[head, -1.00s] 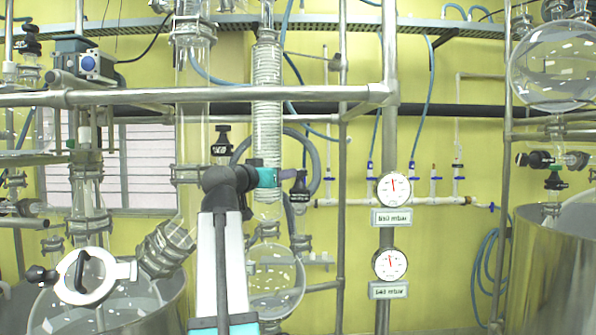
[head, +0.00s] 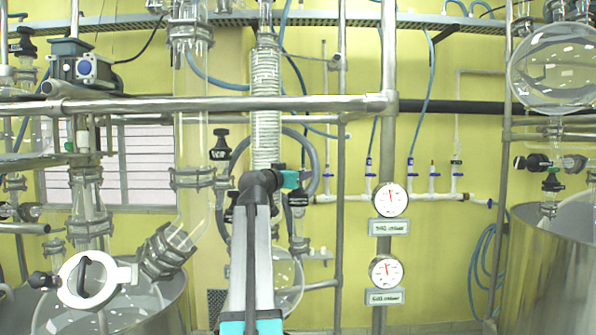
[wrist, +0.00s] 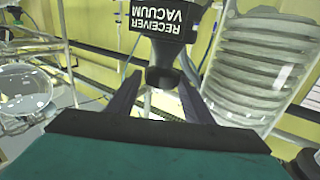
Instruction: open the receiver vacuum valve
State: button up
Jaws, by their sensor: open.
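The receiver vacuum valve (wrist: 162,25) is a black knob with a white "RECEIVER VACUUM" label, upside down in the wrist view. Its narrower stem end (wrist: 163,75) lies between the two dark fingers of my gripper (wrist: 160,92). The fingers are apart, one on each side, and I cannot tell whether either touches it. In the head view my teal gripper (head: 290,180) is beside the dark valve body (head: 298,198), which it partly hides.
A coiled glass condenser (wrist: 262,65) stands close to the right of the fingers in the wrist view. Another black valve (head: 220,145) is left of my arm. A horizontal steel rail (head: 220,104) crosses above. Two gauges (head: 391,199) (head: 386,271) hang on a post at right.

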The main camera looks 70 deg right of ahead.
jog(key=shift+d, duration=0.55)
jog(key=c, duration=0.8)
jog(key=shift+a+f, duration=0.1)
jog(key=shift+a, duration=0.05)
jog(key=shift+s, duration=0.1)
jog(key=shift+r+n+t+p, duration=0.25)
jog(key=shift+n+t+p, duration=0.8)
jog(key=shift+t, duration=0.45)
jog(key=shift+n+t+y+p, duration=0.55)
jog(key=shift+n+t, duration=0.8)
jog(key=shift+t, duration=0.85)
